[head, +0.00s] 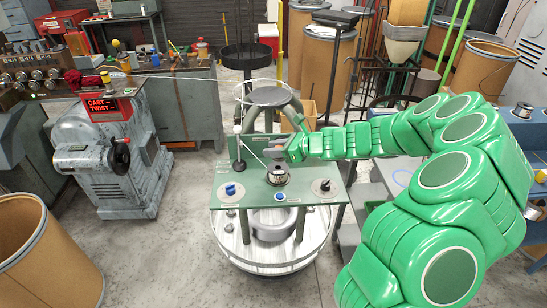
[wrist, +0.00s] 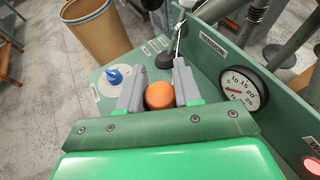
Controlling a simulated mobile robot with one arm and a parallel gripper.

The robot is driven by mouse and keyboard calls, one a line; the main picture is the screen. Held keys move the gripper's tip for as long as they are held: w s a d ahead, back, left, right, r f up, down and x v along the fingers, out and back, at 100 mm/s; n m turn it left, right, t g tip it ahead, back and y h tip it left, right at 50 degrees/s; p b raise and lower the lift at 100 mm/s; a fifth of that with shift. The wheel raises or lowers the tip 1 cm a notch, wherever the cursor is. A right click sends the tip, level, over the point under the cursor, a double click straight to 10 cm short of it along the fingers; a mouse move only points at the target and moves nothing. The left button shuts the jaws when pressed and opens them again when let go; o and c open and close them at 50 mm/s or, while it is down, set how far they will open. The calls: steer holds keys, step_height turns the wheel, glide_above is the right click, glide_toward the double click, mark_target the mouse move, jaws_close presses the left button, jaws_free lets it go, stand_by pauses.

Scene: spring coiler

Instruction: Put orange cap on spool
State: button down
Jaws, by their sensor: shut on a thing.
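My gripper (head: 279,152) is over the green machine panel (head: 250,192) in the head view. In the wrist view the two grey fingers of my gripper (wrist: 158,74) stand on either side of the round orange cap (wrist: 160,96) and are shut on it. The cap cannot be made out clearly in the head view. A small dark and metallic round piece, perhaps the spool (head: 277,175), sits on the panel just below my gripper in the head view. The wrist view does not show it clearly, and the hand covers the area in front of the cap.
A blue knob (wrist: 117,76) on a white disc, a lever with a black base (wrist: 165,61) and a dial gauge (wrist: 244,88) are near my fingers.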

mark_target(273, 166)
steer(key=shift+w+f, duration=0.7)
steer(key=shift+f, duration=1.55)
steer(key=shift+f, duration=0.55)
steer(key=c, duration=0.8)
jaws_free()
